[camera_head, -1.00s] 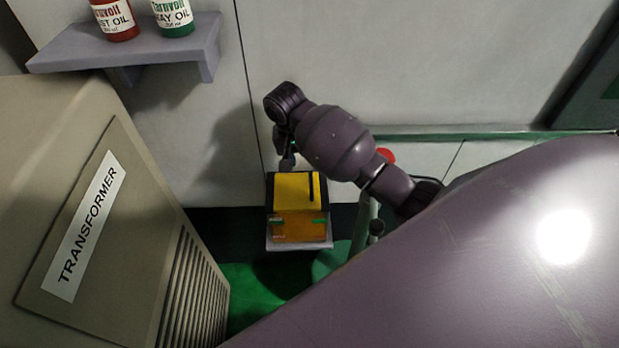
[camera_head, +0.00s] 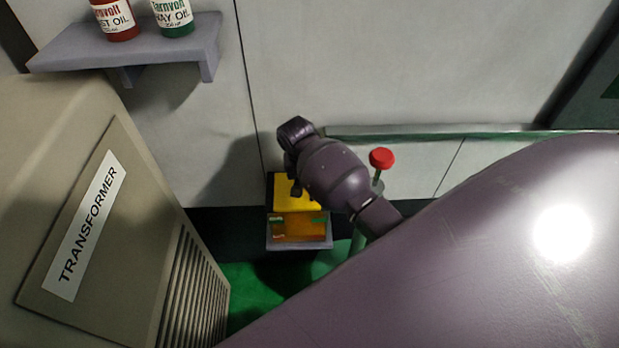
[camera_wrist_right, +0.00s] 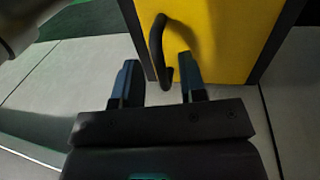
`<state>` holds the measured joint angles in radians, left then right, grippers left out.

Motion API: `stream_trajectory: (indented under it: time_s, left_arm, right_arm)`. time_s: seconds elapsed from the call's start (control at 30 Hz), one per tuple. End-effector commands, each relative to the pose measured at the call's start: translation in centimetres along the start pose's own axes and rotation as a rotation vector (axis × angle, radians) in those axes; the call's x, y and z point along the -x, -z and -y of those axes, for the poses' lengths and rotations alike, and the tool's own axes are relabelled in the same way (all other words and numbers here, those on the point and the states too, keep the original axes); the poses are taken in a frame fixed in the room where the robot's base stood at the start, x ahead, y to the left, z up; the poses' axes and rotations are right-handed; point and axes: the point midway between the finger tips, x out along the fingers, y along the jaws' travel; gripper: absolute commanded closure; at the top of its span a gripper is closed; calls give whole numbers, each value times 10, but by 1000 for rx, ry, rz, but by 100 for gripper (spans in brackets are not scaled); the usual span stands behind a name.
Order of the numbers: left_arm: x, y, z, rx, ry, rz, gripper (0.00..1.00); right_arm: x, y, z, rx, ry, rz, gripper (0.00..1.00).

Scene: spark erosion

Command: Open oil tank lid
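The oil tank is a small box with an amber front (camera_head: 298,226) and a yellow lid (camera_head: 297,203) on top, low against the wall. The lid looks closed. The right wrist view shows the yellow lid (camera_wrist_right: 222,35) close up, with a curved black handle (camera_wrist_right: 157,45). My right gripper (camera_wrist_right: 160,82) is open, and the near end of the handle lies between its two fingertips in that view. I cannot tell whether they touch. In the head view my right gripper (camera_head: 295,190) is over the lid, partly hidden by my wrist. My left gripper is not in view.
A beige transformer cabinet (camera_head: 150,200) stands at the left. A shelf (camera_head: 130,52) holds a red bottle (camera_head: 116,20) and a green bottle (camera_head: 173,16). A red knob (camera_head: 382,158) on a post stands right of my wrist. A rail (camera_head: 440,130) runs along the wall.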

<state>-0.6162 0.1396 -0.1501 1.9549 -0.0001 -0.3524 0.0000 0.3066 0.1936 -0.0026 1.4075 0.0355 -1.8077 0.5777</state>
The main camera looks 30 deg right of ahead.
Motion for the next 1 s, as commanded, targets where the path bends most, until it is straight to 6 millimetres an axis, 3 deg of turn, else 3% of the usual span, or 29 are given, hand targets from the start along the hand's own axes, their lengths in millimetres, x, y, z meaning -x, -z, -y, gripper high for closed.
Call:
stream_trajectory:
  time_s: [0.23,0.5,1.0]
  left_arm:
    - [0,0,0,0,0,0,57]
    - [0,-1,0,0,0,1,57]
    - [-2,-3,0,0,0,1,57]
  right_arm:
    - [-1,0,0,0,0,0,62]
    - [0,0,0,0,0,0,100]
    - [3,8,6,0,1,-1,100]
